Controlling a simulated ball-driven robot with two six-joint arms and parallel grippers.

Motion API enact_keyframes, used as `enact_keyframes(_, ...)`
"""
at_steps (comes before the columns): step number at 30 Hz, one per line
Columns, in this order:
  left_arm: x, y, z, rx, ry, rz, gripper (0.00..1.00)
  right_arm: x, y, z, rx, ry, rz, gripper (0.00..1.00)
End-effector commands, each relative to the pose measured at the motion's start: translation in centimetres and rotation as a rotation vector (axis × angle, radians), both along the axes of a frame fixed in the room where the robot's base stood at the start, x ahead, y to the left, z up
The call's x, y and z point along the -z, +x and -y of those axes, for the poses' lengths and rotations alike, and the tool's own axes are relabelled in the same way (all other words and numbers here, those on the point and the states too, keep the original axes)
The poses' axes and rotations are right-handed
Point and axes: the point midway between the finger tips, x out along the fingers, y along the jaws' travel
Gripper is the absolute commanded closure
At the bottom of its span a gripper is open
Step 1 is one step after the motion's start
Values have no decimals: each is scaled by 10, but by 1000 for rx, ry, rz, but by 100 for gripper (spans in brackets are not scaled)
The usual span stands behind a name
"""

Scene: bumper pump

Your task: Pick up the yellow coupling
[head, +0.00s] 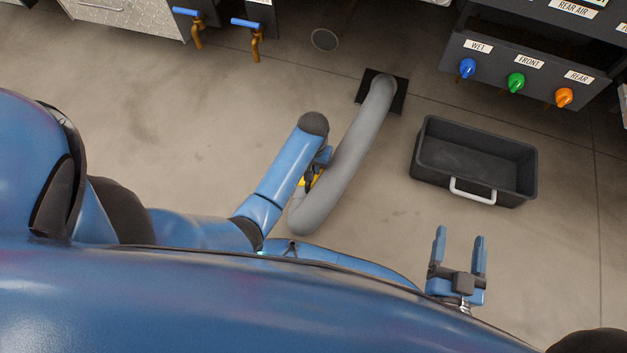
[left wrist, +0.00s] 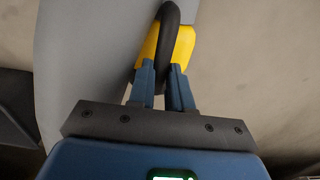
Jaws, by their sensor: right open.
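The yellow coupling (left wrist: 182,47) has a black loop (left wrist: 168,20) at its middle and sits against the thick grey hose (left wrist: 85,50). In the head view only a small piece of the coupling (head: 316,179) shows, beside the grey hose (head: 345,160) near its lower end. My left gripper (left wrist: 163,72) is at the coupling, its two fingers close together with the black loop between them. It looks shut on the coupling. In the head view my left gripper (head: 312,178) is partly hidden by its arm. My right gripper (head: 460,237) is open and empty, at the lower right.
The hose's upper end meets a black floor plate (head: 399,97). A black bin (head: 425,155) with a light handle stands on the floor to the right. A dark panel with blue, green and orange knobs (head: 515,82) is behind it. Blue-handled brass taps (head: 255,35) are at upper left.

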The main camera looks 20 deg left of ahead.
Motion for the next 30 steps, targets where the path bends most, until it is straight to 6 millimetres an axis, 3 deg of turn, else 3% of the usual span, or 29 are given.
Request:
enact_keyframes(2, 0, 0, 0, 0, 0, 0, 100, 0, 0, 0, 0, 0, 0, 28)
enact_keyframes(30, 0, 0, 0, 0, 1, -1, 100, 0, 0, 0, 0, 0, 0, 28)
